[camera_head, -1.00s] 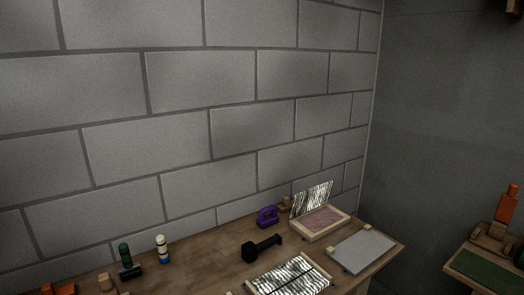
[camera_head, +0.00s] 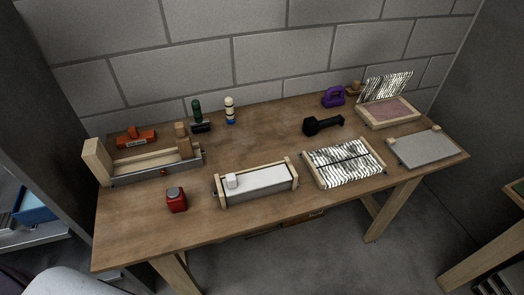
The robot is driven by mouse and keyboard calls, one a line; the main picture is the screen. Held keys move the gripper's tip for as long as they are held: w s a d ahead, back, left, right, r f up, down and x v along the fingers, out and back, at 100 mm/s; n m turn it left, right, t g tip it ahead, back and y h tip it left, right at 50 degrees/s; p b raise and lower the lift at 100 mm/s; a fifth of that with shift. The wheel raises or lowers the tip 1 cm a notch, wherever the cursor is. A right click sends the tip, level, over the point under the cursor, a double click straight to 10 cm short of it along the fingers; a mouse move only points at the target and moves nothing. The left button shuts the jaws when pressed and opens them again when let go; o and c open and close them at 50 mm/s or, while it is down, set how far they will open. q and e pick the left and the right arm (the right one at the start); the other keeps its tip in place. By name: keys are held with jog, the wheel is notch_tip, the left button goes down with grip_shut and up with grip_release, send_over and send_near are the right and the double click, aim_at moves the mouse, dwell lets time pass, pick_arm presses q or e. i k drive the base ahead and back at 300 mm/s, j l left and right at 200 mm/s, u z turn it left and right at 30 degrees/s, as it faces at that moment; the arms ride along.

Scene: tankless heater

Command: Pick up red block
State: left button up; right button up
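A small red block (camera_head: 177,204) with a grey round top stands on the wooden table (camera_head: 220,222) near its front edge, left of the middle. It stands in front of the wooden and metal tray-like frame and left of the white-topped box. Nothing touches it. Neither of my grippers shows in the head view, so whether they are open or shut is hidden.
An open wooden frame (camera_head: 150,164), a white-topped box (camera_head: 258,181), a silvery ribbed panel (camera_head: 344,162) and a grey plate (camera_head: 422,147) lie on the table. A black dumbbell-shaped thing (camera_head: 322,124) lies behind. The front strip beside the red block is clear.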

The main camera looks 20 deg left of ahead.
aim_at(176, 199)
jog(key=u, duration=1.35)
